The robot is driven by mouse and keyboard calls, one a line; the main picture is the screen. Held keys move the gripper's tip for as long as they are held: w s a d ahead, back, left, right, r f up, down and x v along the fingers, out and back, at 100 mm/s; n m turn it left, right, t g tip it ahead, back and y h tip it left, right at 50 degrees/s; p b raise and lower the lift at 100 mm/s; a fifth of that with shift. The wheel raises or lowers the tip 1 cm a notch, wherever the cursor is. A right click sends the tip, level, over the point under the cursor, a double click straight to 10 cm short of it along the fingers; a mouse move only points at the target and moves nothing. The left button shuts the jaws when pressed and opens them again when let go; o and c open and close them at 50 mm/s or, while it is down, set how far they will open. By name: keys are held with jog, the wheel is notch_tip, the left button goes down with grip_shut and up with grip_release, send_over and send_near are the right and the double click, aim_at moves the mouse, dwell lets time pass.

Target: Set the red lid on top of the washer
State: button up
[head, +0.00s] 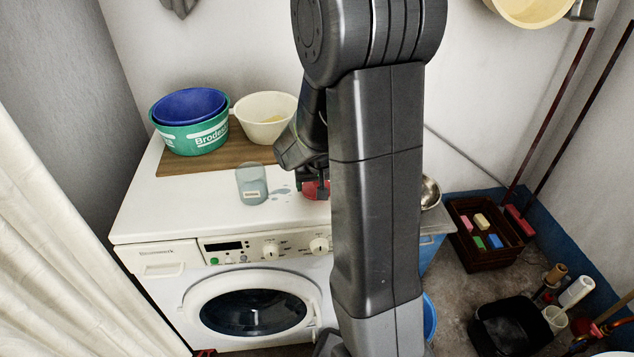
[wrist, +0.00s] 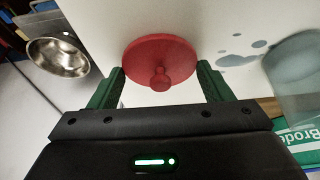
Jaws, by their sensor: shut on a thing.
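The red lid (head: 312,191) is a flat disc with a small knob and sits low over the right part of the white washer's top (head: 208,207). In the head view my gripper (head: 315,182) is partly hidden behind my arm, as is part of the lid. I cannot tell whether the lid touches the washer's top or hangs just above it.
A clear glass (head: 251,184) stands left of the lid, beside small wet spots (head: 280,190). A green tub (head: 193,136) with a blue bowl and a cream bowl (head: 264,116) stand on a wooden board behind. A metal bowl (wrist: 58,57) is at the right, partly hidden by my arm.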

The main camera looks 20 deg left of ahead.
jog(key=shift+f, duration=0.1)
jog(key=o, duration=0.9)
jog(key=shift+o, duration=0.2)
jog(key=shift+r, duration=0.3)
jog(key=v, duration=1.1)
jog(key=shift+s+r+p, duration=0.2)
jog(key=shift+r+p, duration=0.1)
jog(key=shift+p, duration=0.05)
jog(key=shift+d, duration=0.1)
